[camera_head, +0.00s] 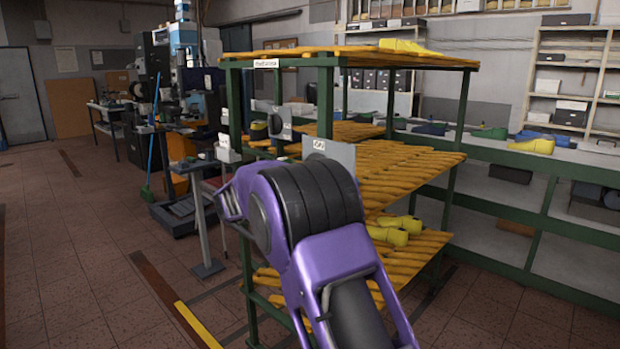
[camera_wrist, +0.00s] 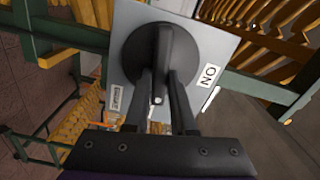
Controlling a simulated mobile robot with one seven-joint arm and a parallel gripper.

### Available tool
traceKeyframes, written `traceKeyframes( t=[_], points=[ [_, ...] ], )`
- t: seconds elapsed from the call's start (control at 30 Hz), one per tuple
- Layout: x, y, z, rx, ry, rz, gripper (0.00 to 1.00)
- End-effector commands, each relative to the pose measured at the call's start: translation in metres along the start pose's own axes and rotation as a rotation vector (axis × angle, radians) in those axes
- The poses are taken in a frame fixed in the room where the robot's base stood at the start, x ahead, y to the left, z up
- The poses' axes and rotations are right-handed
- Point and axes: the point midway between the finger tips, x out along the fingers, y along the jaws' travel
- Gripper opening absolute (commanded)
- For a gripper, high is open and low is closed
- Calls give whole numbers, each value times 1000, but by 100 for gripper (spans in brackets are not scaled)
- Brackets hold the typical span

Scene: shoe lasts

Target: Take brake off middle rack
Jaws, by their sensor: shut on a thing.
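The brake is a round black knob (camera_wrist: 160,42) with a raised bar, on a light grey plate (camera_wrist: 215,48). A white label reading "NO" or "ON" (camera_wrist: 208,75) sits to the right of the knob, and a smaller label (camera_wrist: 116,97) to the lower left. My gripper (camera_wrist: 161,78) is shut on the knob's bar. In the head view the plate (camera_head: 341,152) shows at the green rack's post (camera_head: 325,103), by the middle shelf (camera_head: 400,168). My purple arm hides the knob and gripper there.
Yellow shoe lasts (camera_head: 393,235) lie on the lower shelf, and another (camera_head: 402,46) lies on top. A long bench (camera_head: 500,158) runs behind. Open tiled floor (camera_head: 70,260) lies left.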

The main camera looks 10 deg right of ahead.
Motion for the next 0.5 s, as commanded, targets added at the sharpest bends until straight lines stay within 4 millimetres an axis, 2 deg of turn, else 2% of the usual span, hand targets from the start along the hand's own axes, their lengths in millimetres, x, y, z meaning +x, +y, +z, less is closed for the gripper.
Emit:
traceKeyframes(
  t=[0.2, 0.5],
  points=[
    [0, 2, 0, 121, 0, 1, 0],
    [0, 2, 0, 195, 0, 1, 0]
  ],
)
